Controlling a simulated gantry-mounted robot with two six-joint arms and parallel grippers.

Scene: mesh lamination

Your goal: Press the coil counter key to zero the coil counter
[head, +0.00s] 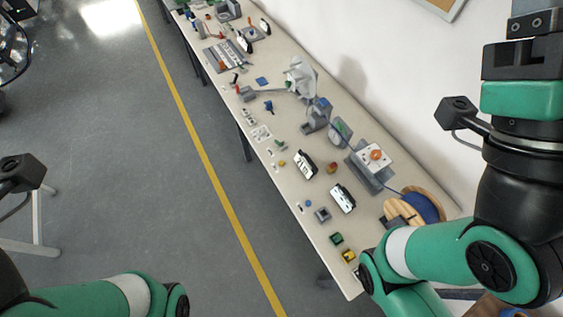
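The coil counter and its key are too small to identify with certainty. Two white-faced devices in dark frames stand on the bench; one (342,199) is near the wooden spool and another (305,164) is farther along. A small green box (337,239) and a small yellow box (349,256) sit by the near front edge; whether either is the key cannot be told. My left arm shows at the lower left and my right arm at the right, over the bench's near end. Neither gripper's fingertips are visible.
The long bench (312,225) runs along the white wall. A wooden spool of blue cable (423,207) and a grey machine with an orange disc (375,156) stand toward the wall. Several small fixtures crowd the far end. The grey floor (130,180) is open left of the yellow line.

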